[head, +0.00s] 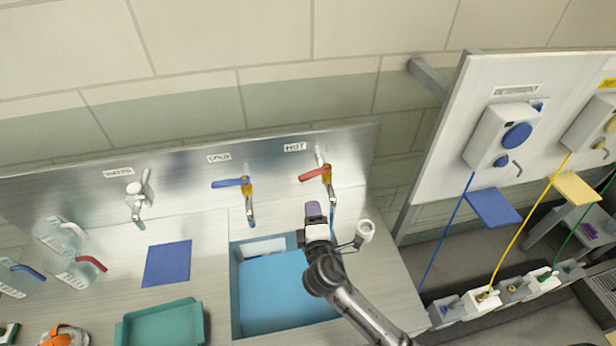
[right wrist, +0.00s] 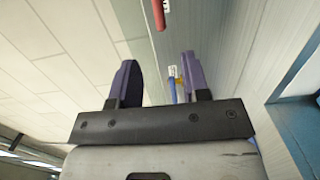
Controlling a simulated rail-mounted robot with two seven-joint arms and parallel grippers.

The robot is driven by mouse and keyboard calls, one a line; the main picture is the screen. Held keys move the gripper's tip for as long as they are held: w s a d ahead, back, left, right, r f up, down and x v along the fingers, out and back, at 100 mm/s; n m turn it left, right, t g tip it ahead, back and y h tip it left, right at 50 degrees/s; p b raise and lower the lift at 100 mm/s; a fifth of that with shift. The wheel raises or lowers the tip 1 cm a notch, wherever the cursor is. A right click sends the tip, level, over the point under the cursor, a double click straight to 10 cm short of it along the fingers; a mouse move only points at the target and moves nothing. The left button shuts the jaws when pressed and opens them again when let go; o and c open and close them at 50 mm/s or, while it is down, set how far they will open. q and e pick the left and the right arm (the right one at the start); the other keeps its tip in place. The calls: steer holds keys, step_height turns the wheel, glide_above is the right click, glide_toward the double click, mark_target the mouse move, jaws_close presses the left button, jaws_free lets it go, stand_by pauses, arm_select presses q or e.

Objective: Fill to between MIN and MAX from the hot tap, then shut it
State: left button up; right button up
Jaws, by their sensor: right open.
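The hot tap (head: 328,186) has a red lever (head: 314,174) that points left, under the HOT label (head: 295,147). A thin blue streak shows below its spout; I cannot tell if it is water. My right gripper (head: 314,209) is open and empty, just below the red lever. In the right wrist view its purple fingers (right wrist: 160,82) stand apart, with the red lever (right wrist: 160,14) beyond them, not between them. MIN and MAX marks are too small to read. My left gripper is out of view.
The cold tap (head: 249,200) with a blue lever and a plain tap (head: 140,200) are further left. The blue sink (head: 280,300) lies below my right arm. A white cup-like thing (head: 365,230) stands right of it. A blue mat (head: 167,263) and teal tray (head: 160,325) lie left.

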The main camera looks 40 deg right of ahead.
mark_target(307, 180)
steer(key=x, duration=1.3)
steer(key=shift+d+p, duration=0.2)
steer(key=shift+p, duration=0.2)
steer(key=shift+c, duration=0.2)
jaws_close()
